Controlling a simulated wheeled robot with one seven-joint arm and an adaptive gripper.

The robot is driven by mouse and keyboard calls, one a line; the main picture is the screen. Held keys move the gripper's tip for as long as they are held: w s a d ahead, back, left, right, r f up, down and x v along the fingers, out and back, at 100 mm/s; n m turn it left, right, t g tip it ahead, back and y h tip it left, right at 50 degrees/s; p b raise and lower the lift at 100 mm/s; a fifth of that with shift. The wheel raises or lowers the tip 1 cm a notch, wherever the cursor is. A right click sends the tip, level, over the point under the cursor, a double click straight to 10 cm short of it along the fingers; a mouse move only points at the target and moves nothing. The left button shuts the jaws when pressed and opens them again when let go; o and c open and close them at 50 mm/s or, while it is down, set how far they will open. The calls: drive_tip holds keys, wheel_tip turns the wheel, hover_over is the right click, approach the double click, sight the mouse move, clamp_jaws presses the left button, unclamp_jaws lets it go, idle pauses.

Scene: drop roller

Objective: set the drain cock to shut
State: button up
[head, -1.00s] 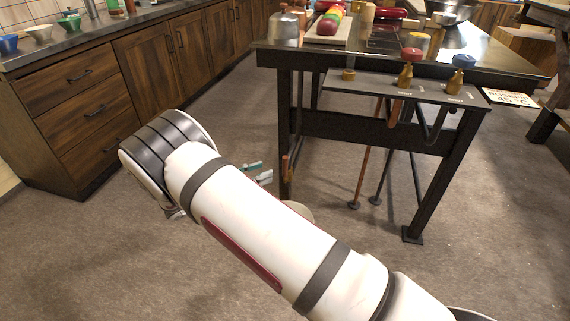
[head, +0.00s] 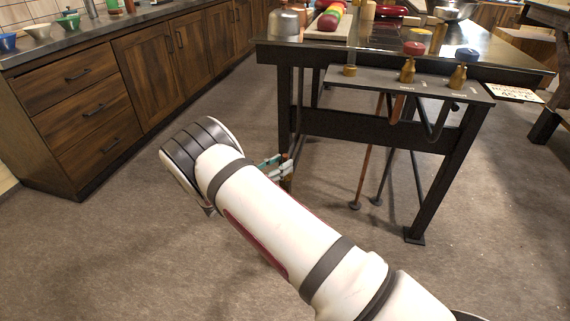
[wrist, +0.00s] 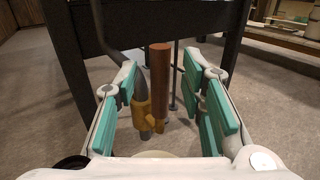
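The drain cock (wrist: 143,112) is a brass-yellow fitting on a dark pipe below the bench, in the wrist view. A reddish-brown bar (wrist: 161,80), apparently its lever, stands upright beside the pipe. My gripper (wrist: 168,72) is open, its teal-padded fingers left and right of the cock and bar, with gaps on both sides. I see no finger touching the bar. In the head view my gripper (head: 274,166) is beside the bench's left front leg, partly behind my arm. The cock is mostly hidden there.
The dark bench (head: 375,128) stands over this spot; its leg (head: 285,110) is close to the gripper. A front shelf carries brass valves, one red-topped (head: 409,66) and one blue-topped (head: 459,72). Wooden drawers (head: 85,95) stand at left. The floor between is clear.

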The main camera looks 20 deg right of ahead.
drive_tip(key=shift+x, duration=1.25)
clamp_jaws()
